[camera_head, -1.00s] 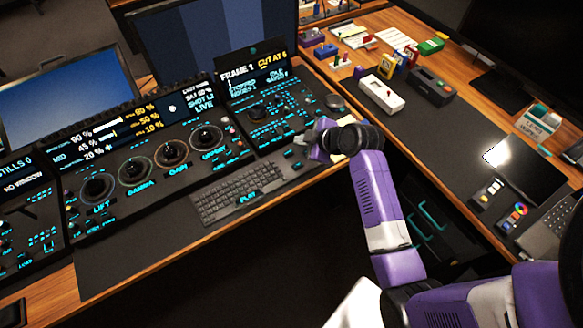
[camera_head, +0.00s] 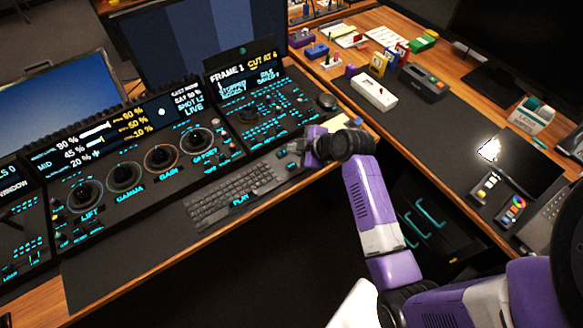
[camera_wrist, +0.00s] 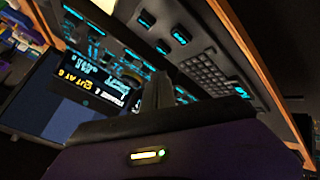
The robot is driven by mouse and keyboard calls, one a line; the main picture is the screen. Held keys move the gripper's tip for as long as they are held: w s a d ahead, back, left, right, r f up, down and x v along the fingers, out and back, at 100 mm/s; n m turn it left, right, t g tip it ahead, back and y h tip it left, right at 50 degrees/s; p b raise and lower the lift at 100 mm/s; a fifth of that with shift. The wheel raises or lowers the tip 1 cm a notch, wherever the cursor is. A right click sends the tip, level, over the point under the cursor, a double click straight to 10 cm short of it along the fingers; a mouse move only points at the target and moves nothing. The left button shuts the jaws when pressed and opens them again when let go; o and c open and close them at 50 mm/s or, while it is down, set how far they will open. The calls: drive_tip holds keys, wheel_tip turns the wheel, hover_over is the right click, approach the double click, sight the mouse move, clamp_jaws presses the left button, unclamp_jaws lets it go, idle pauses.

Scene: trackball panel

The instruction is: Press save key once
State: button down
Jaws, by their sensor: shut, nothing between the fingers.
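The right-hand control panel (camera_head: 262,112) has rows of small cyan-lit keys and a tilted screen (camera_head: 241,66) reading FRAME 1 and CUT AT 6. The save key's label is too small to read, so I cannot tell which key it is. Any gap between the fingertips and the surface is unclear.
The large grading panel (camera_head: 150,160) with knobs and rings stands to the left. A white box (camera_head: 374,92) and a dark tablet (camera_head: 520,163) are on the right desk.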

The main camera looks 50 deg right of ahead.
sight(294, 167)
drive_tip(key=shift+f+b, duration=1.85)
drive_tip(key=shift+f, duration=0.9)
drive_tip(key=shift+f+b, duration=0.35)
drive_tip(key=shift+f, duration=0.1)
drive_tip(key=shift+f+b, duration=0.45)
drive_tip(key=shift+f, duration=0.05)
idle(0.6)
drive_tip(key=shift+r, duration=0.1)
drive_tip(key=shift+r+p, duration=0.75)
drive_tip(key=shift+r, duration=0.1)
drive_tip(key=shift+r, duration=0.1)
wheel_tip(294, 167, up, 5)
drive_tip(key=p, duration=0.4)
